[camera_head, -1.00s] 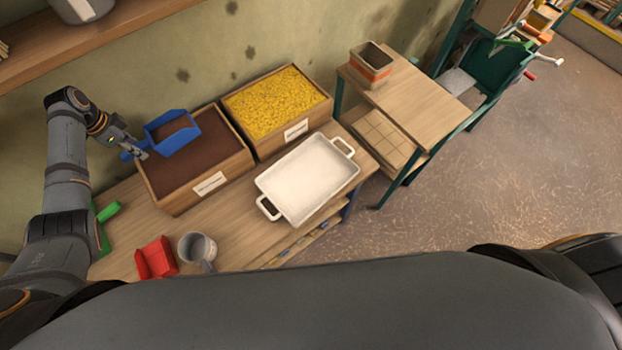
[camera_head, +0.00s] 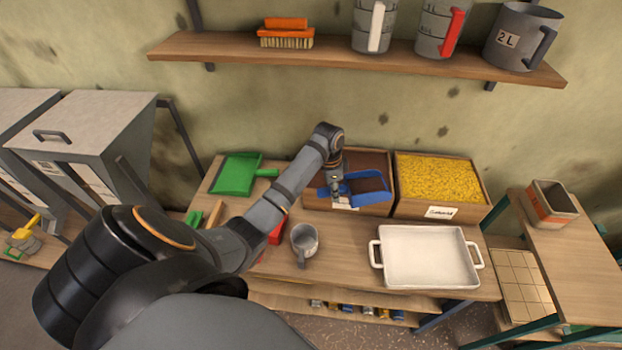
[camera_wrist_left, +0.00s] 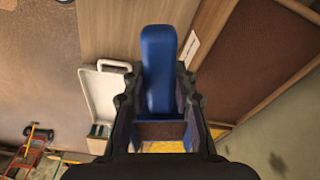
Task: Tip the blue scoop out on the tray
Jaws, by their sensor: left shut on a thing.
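The blue scoop (camera_head: 368,188) holds dark brown material and hangs over the front part of the brown-filled box (camera_head: 372,161). My left gripper (camera_head: 336,190) is shut on its handle. In the left wrist view the blue handle (camera_wrist_left: 158,70) stands between the fingers, with brown material (camera_wrist_left: 160,130) in the scoop below it. The white tray (camera_head: 428,257) lies on the table, in front and to the right of the scoop, and looks empty. The tray also shows in the left wrist view (camera_wrist_left: 102,95). My right gripper is not in view.
A box of yellow grain (camera_head: 440,178) stands right of the brown box. A grey mug (camera_head: 304,240), a red scoop (camera_head: 277,232) and a green dustpan (camera_head: 238,175) are on the table. A shelf (camera_head: 350,59) with jugs hangs above. An orange-striped pot (camera_head: 552,203) stands at right.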

